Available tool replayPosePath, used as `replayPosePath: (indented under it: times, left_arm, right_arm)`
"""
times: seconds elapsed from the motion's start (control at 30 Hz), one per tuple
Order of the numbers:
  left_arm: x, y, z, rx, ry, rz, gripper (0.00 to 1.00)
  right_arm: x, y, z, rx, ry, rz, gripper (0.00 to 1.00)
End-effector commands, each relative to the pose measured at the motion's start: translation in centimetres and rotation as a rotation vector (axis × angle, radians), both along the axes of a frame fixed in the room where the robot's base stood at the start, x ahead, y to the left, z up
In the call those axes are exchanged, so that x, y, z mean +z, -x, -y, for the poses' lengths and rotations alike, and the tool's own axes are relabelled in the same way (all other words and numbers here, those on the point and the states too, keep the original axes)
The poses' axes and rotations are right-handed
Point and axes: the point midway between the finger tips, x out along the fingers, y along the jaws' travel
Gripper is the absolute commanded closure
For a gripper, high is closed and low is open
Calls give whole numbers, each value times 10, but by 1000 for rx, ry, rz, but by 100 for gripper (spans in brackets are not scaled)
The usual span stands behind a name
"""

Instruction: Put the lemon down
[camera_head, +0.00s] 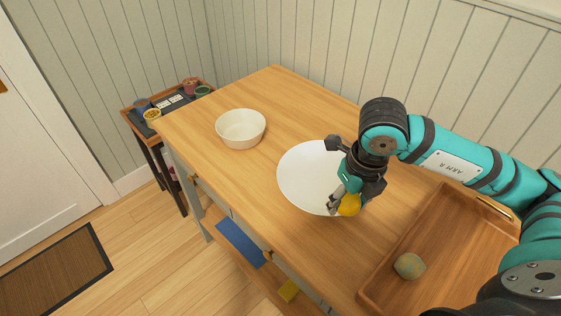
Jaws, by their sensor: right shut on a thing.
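The yellow lemon (350,205) is between the fingers of my right gripper (342,206), which is shut on it. The gripper points down over the right part of a white oval plate (303,178) on the wooden table. The lemon shows at the plate's front right edge; I cannot tell whether it touches the plate or hangs above it. The gripper and wrist hide the plate's right side. My left gripper is not in view.
A cream bowl (241,128) stands on the table (190,125) at the left. A wooden tray (452,235) at the right holds a greenish-brown round fruit (409,266). A small side table (128,112) with little pots stands beyond the table's left end.

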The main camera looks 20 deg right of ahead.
Motion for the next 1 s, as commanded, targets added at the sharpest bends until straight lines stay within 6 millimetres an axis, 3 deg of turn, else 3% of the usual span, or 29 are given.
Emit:
replayPosePath:
  times: [0.17, 0.43, 0.7, 0.83, 1.0]
  left_arm:
    - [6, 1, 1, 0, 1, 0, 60]
    - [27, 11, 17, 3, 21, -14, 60]
    - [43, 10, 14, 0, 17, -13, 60]
    - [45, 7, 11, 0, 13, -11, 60]
    - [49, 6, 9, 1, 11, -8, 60]
  right_arm:
    - [3, -8, 4, -27, 0, 0, 84]
    - [-2, -72, 27, -30, -2, 1, 84]
    - [-9, -131, 48, -27, -1, 0, 84]
    - [-12, -145, 54, -24, 0, 2, 84]
    - [-20, -147, 55, -23, 1, -2, 84]
